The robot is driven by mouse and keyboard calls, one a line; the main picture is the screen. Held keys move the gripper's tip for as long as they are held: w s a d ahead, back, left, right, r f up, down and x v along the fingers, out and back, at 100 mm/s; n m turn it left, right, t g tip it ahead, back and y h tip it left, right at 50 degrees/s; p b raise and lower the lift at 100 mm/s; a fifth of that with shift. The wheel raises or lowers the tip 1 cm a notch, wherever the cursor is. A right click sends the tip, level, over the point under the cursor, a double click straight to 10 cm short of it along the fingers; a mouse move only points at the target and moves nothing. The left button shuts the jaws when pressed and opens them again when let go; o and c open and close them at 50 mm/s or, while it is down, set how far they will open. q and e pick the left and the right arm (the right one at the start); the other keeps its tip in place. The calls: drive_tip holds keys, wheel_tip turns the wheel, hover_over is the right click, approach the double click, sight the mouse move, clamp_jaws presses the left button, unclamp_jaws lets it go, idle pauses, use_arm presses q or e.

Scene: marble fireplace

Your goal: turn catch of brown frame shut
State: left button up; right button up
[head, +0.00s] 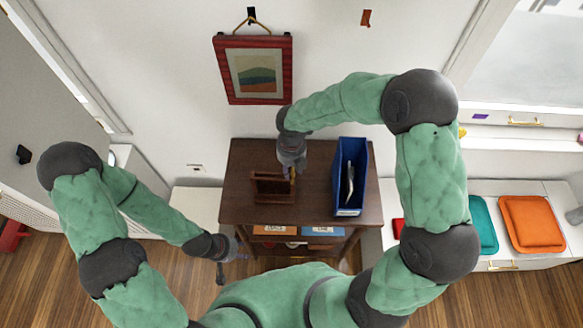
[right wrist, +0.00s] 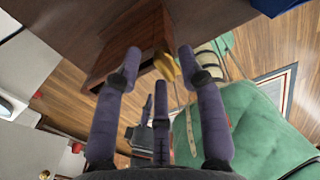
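The brown frame (head: 273,187) stands on the dark wooden table, left of a blue file box. In the right wrist view the brown frame (right wrist: 125,45) shows at upper centre, with its yellow catch (right wrist: 166,68) at its right end. My right gripper (head: 292,168) is above the frame's right end and hides part of it. In the right wrist view its fingertips (right wrist: 158,62) are spread apart, with the catch seen between them; I cannot tell if they touch it. My left gripper (head: 228,256) hangs low by the table's front left corner; its fingers are too small to read.
The dark table (head: 237,160) carries the blue file box (head: 348,177) close on the right. A red picture frame (head: 253,70) hangs on the wall behind. Teal (head: 483,224) and orange (head: 531,222) cushions lie on the bench at right. The table's left part is clear.

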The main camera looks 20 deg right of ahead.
clamp_jaws()
